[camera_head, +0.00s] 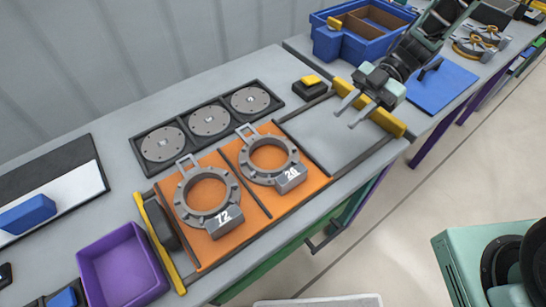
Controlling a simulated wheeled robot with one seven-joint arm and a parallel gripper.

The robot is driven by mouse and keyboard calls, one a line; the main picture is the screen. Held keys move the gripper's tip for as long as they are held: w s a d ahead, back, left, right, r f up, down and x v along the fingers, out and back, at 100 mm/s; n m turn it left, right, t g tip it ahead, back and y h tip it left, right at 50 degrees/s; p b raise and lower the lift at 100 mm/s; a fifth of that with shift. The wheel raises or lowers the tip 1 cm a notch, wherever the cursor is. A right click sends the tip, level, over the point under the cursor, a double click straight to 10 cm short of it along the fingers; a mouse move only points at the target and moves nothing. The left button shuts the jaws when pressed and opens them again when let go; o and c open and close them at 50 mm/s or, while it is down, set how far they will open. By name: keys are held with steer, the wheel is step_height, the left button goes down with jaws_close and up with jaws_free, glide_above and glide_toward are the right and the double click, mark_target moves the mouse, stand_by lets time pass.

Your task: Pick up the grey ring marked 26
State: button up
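A grey ring (245,172) lies flat on the right orange panel. Its tag (291,177) reads 26 or 20; the last digit is too small to be sure. It has a small loop handle (247,131) on its far side. A second grey ring (181,203), with a tag marked 72, lies on the left orange panel. My gripper (345,120) is above the grey plate to the right of the rings. Its two fingers are apart with nothing between them. It is clear of both rings.
Three grey discs sit in a black holder (223,132) behind the rings. Yellow end pieces (159,243) and (386,121) flank the panels. A purple bin (121,266) stands at left, and a blue crate (361,49) at the back right. The grey plate (318,137) is bare.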

steer(key=p, duration=0.3)
glide_toward(295, 172)
steer(key=x, duration=0.3)
steer(key=shift+s+a+f, duration=0.1)
steer(key=shift+a+f, duration=0.1)
steer(key=shift+a, duration=0.15)
steer(key=shift+p+x, duration=1.4)
steer(key=shift+x, duration=1.4)
jaws_close()
